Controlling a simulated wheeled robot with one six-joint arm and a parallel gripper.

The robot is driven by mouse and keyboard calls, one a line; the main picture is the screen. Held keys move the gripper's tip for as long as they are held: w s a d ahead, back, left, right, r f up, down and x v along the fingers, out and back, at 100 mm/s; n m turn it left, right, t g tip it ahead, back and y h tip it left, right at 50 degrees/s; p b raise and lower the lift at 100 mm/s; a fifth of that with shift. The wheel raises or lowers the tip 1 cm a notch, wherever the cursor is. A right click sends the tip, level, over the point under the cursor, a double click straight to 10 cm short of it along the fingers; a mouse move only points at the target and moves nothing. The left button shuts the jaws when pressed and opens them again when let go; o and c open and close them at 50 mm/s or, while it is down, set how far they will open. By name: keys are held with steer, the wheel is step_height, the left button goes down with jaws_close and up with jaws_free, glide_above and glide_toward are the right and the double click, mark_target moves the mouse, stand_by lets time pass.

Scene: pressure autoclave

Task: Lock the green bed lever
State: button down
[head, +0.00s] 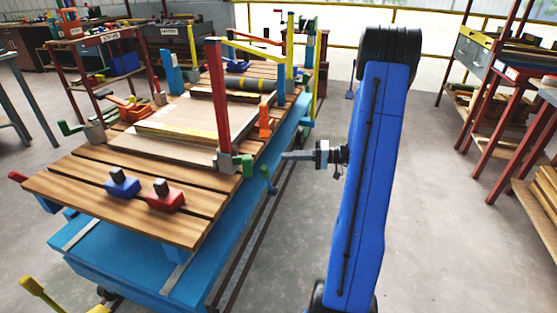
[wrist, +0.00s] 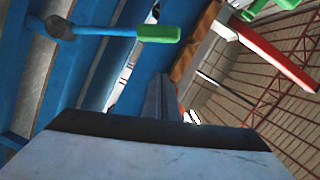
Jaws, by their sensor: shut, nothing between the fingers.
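The bed lever shows in the wrist view as a blue bar with a green grip (wrist: 158,34), running from a dark round pivot (wrist: 61,27) on the blue bed side. In the head view a small green lever (head: 268,179) hangs at the near side of the blue bed (head: 213,233); it appears to be the same one. My gripper (head: 284,156) is shut and empty, just right of the bed and close to this lever. In the wrist view its fingers (wrist: 163,98) point up the picture, below the green grip. I see no clear contact.
The slatted wooden table top (head: 85,200) carries boards, a red post (head: 218,100) and blue and red blocks (head: 122,183). Floor right of my arm is clear up to the red-legged benches (head: 500,125).

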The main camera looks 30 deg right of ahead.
steer(key=shift+v, duration=2.35)
steer(key=shift+d, duration=0.1)
